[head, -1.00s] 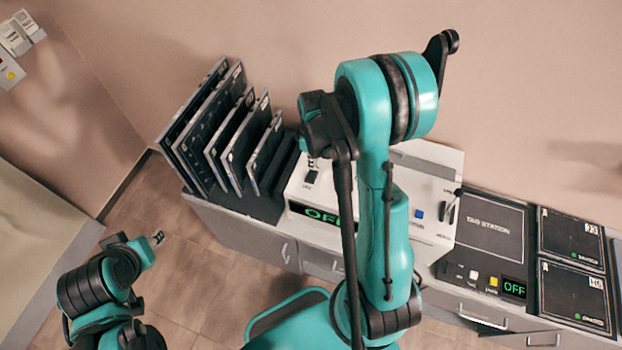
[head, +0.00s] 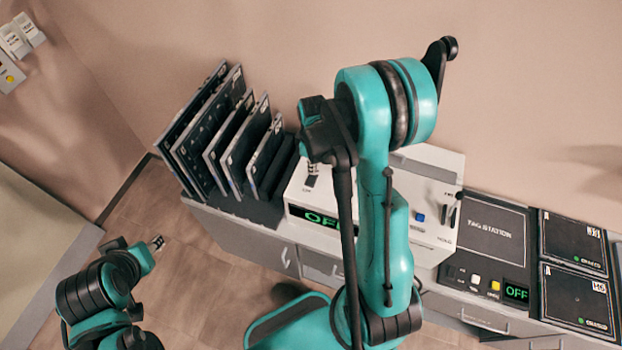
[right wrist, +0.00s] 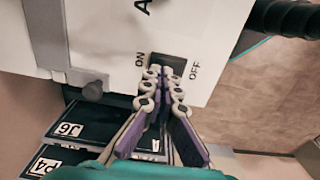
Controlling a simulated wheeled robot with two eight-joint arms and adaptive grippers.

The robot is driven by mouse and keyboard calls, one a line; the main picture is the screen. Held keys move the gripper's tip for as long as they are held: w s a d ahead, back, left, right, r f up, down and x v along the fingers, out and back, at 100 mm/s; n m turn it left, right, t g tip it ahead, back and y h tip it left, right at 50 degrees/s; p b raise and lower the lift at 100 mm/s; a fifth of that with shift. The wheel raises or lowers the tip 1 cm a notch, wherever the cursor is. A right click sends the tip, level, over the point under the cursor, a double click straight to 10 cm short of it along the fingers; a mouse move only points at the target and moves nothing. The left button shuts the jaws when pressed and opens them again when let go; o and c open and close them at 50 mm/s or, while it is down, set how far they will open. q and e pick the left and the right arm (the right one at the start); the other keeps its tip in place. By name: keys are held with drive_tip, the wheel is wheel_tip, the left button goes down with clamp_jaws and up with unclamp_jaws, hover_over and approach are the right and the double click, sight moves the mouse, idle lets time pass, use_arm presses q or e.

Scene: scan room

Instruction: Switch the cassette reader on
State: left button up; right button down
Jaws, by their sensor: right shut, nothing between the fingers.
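The cassette reader (head: 435,185) is a white box on the counter, partly hidden behind my right arm. Its green display (head: 318,218) reads OFF as far as it shows. In the right wrist view its white panel (right wrist: 105,40) carries a dark rectangular switch (right wrist: 175,61) between the labels ON and OFF. My right gripper (right wrist: 166,73) is shut and empty, its fingertips over the switch and partly hiding it. Whether they touch it I cannot tell. In the head view the right gripper (head: 312,170) is small above the reader's left end. My left gripper (head: 157,242) is far from the reader; its jaw state is unclear.
A rack of upright dark cassettes (head: 215,140) stands left of the reader. On the right are the tag station (head: 490,235), also showing OFF, and two dark cassettes (head: 575,245). In the wrist view a grey knob (right wrist: 93,91) sits left of the switch.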

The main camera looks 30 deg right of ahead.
sight(312, 176)
drive_tip(key=shift+f+b, duration=1.05)
drive_tip(key=shift+f, duration=0.05)
idle(0.9)
drive_tip(key=shift+r, duration=0.1)
drive_tip(key=shift+r+p, duration=2.3)
drive_tip(key=shift+r, duration=1.2)
drive_tip(key=shift+a+b, duration=0.2)
drive_tip(key=shift+b, duration=0.3)
drive_tip(key=s+a+f+m+t+b, duration=0.1)
drive_tip(key=s+a+m+t+b, duration=0.6)
drive_tip(key=b, duration=1)
drive_tip(key=s+a+m, duration=0.1)
drive_tip(key=s+a, duration=0.2)
drive_tip(key=s, duration=0.1)
drive_tip(key=shift+f, duration=0.4)
